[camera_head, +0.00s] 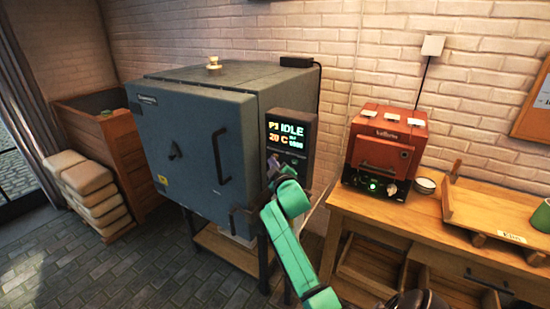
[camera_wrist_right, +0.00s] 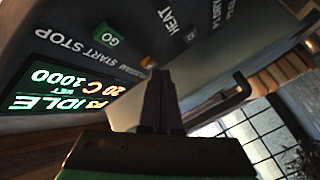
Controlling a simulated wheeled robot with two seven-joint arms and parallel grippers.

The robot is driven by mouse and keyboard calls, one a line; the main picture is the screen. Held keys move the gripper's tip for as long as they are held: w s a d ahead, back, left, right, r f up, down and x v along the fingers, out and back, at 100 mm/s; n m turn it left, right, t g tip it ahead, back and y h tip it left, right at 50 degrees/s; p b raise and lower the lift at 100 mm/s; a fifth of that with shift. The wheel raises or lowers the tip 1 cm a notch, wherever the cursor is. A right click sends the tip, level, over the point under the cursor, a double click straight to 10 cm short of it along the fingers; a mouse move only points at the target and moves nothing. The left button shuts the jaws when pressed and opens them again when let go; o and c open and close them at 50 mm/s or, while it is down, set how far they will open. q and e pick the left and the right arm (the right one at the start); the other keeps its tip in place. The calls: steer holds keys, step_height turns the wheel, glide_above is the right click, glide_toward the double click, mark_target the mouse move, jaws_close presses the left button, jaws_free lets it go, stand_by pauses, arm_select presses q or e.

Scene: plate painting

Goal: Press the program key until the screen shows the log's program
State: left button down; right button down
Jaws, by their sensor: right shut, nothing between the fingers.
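The kiln's control panel (camera_head: 291,140) is on the right of the big grey kiln's front. Its lit screen (camera_head: 287,134) reads IDLE, 20 C and 1000, with a small program mark beside IDLE that looks like P3. In the right wrist view the screen (camera_wrist_right: 68,85) appears turned over, with START, STOP and PROGRAM lettering and a green GO key (camera_wrist_right: 108,35) beside it. My right gripper (camera_wrist_right: 160,80) is shut and empty, its fingertips close to the panel near the PROGRAM lettering. I cannot tell if they touch a key. My left gripper is out of view.
The grey kiln (camera_head: 185,130) has a handle on its door. A small red kiln (camera_head: 385,148) and a wooden tray (camera_head: 490,215) stand on the wooden bench (camera_head: 385,212) at right. Stacked pale bags (camera_head: 95,190) lie at left beside a wooden bin. The brick floor at front left is clear.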

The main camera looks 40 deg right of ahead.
steer(key=shift+w+d, duration=0.1)
steer(key=shift+d, duration=0.25)
stand_by(0.4)
stand_by(0.3)
steer(key=shift+s+a, duration=0.25)
steer(key=shift+a, duration=0.5)
steer(key=a, duration=0.2)
steer(key=s+a, duration=0.1)
steer(key=a, duration=0.1)
steer(key=shift+s+a+p, duration=0.2)
steer(key=shift+a+p, duration=0.1)
steer(key=shift+a, duration=0.1)
stand_by(0.4)
